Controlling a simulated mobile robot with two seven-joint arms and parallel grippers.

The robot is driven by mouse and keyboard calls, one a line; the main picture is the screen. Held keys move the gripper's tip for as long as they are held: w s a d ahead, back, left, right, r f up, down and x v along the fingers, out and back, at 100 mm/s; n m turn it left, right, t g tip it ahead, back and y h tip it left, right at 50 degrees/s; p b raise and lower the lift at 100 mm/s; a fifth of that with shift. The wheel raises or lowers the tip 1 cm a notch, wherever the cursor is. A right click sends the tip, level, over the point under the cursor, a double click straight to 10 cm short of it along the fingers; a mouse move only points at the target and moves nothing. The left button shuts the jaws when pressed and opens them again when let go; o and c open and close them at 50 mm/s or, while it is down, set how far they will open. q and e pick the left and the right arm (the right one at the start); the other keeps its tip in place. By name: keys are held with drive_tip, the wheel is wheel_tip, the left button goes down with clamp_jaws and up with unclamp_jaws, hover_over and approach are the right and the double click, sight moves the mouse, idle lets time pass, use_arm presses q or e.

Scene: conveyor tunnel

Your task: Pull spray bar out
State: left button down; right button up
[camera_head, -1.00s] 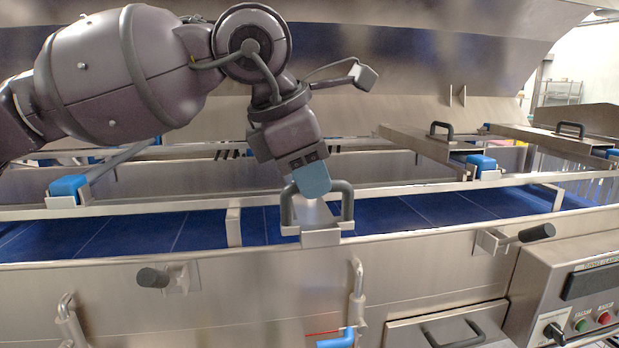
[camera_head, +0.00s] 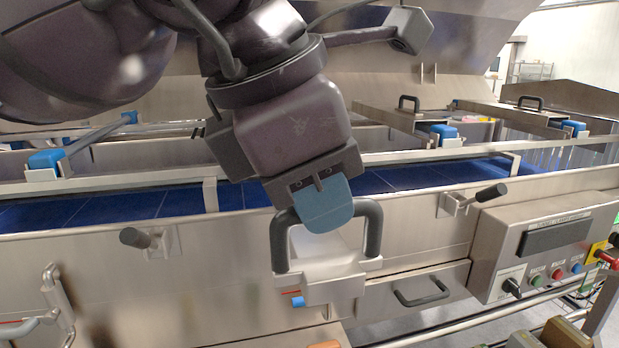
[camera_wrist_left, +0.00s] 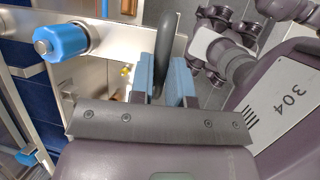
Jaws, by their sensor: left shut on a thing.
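My left gripper (camera_head: 323,205), with light blue fingertips, is shut on the dark grey U-shaped handle (camera_head: 373,230) of a bare metal end piece (camera_head: 330,285), which appears to be the end of the spray bar. The end piece shows in front of the machine's front wall, low in the head view. In the left wrist view, the handle (camera_wrist_left: 165,50) runs between the blue fingers (camera_wrist_left: 168,85). My gripper and forearm hide the bar behind the end piece, so its length cannot be told. My right gripper is not in view.
The blue conveyor belt (camera_head: 130,207) runs behind a metal rail. Black clamp levers (camera_head: 135,238) and (camera_head: 492,193) stick out from the front wall. A control panel (camera_head: 550,250) stands at right, a drawer handle (camera_head: 422,293) below. Other covers with black handles (camera_head: 409,103) lie behind.

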use_arm(q)
drive_tip(key=shift+s, duration=0.15)
drive_tip(key=c, duration=1.4)
unclamp_jaws()
drive_tip(key=shift+c, duration=0.2)
drive_tip(key=o, duration=0.3)
drive_tip(key=shift+s+d+r, duration=0.1)
drive_tip(key=shift+s, duration=0.1)
drive_tip(key=shift+o, duration=0.2)
drive_tip(key=shift+w, duration=0.15)
drive_tip(key=v, duration=1)
drive_tip(key=shift+r, duration=0.35)
